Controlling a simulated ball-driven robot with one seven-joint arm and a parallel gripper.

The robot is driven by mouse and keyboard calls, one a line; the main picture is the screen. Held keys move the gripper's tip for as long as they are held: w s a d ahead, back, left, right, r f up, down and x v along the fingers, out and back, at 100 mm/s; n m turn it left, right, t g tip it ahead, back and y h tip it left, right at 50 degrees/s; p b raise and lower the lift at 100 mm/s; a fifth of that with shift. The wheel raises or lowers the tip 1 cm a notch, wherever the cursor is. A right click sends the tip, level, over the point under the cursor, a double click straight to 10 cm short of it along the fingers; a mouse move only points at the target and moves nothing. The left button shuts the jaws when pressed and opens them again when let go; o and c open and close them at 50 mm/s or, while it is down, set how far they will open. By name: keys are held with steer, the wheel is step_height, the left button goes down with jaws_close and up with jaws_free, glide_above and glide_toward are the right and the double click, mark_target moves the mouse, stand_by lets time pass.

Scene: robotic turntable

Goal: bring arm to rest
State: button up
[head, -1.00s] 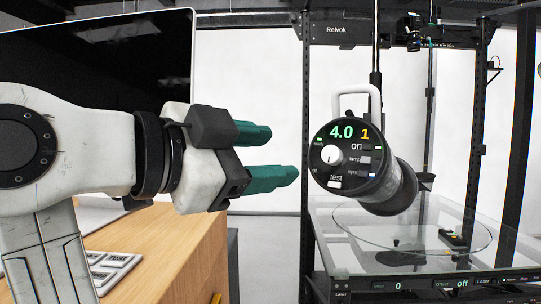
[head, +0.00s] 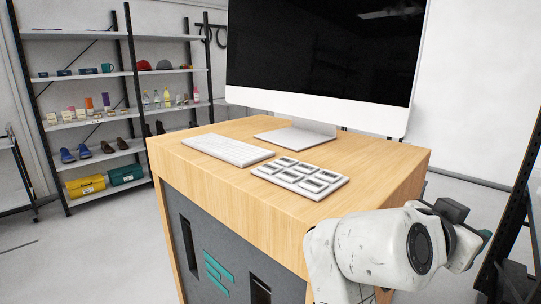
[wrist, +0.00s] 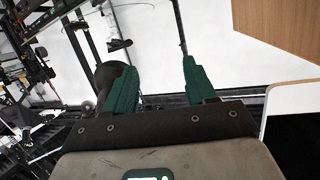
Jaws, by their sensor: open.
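My gripper (head: 484,240) is at the lower right of the head view, beside the desk, mostly hidden behind my own arm. In the wrist view its two green fingers (wrist: 158,78) stand apart with nothing between them. A dark round shape that looks like the studio lamp (wrist: 106,72) shows just left of the left finger in the wrist view. I cannot tell its distance from the finger.
A wooden desk (head: 220,190) holds a monitor (head: 318,108), a keyboard (head: 227,150) and a button pad (head: 300,176). Shelves (head: 112,74) with goods stand at the back left. A dark rig frame (head: 520,220) stands at the far right.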

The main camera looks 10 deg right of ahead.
steer(key=s+a+f+n+y, duration=0.1)
steer(key=s+f+n+y, duration=0.2)
steer(key=f, duration=0.6)
steer(key=s+f+n+t+y, duration=0.1)
steer(key=f+n+y, duration=0.25)
steer(key=f, duration=0.55)
steer(key=s+a+f+n+y, duration=0.1)
steer(key=s+f+n+y, duration=0.3)
steer(key=f, duration=0.6)
steer(key=s+a+f+n+g+y, duration=0.2)
steer(key=s+a+f+n+y, duration=0.2)
steer(key=s+a+f, duration=0.4)
steer(key=s+d+f+g+p, duration=0.2)
steer(key=s+d+g+p, duration=0.1)
steer(key=s, duration=0.6)
steer(key=shift+d+g+h+p, duration=0.3)
steer(key=shift+h+p, duration=0.15)
steer(key=shift+p, duration=0.25)
steer(key=shift+c, duration=0.2)
